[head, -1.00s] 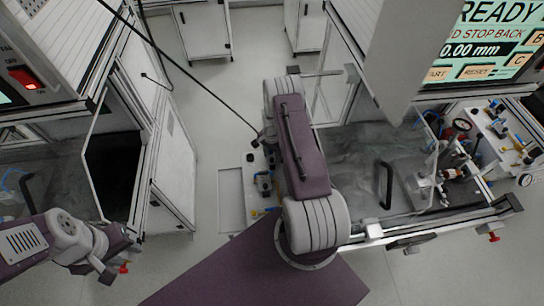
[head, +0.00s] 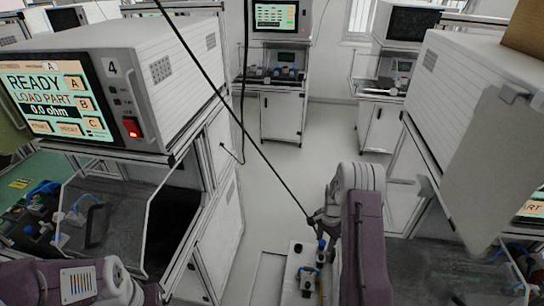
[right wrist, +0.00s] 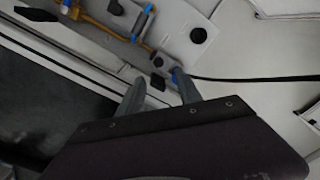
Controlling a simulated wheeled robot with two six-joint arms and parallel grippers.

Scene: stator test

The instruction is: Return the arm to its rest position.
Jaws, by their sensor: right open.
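My right arm (head: 362,235) reaches in from the bottom, right of centre, in the head view. Its gripper (head: 322,222) shows small there, partly hidden by the arm. In the right wrist view the two grey fingers of my right gripper (right wrist: 158,78) stand apart with nothing held between them. Past the fingertips is a pale panel (right wrist: 150,30) with brass and blue fittings. My left arm (head: 75,283) shows at the bottom left of the head view; its gripper is not visible.
A tester (head: 150,75) with a lit "READY" screen stands at the left on a framed bench. Another machine housing (head: 470,110) is at the right. A white fixture board (head: 302,280) lies below the right gripper. A black cable crosses the view. Open floor (head: 285,165) lies between the benches.

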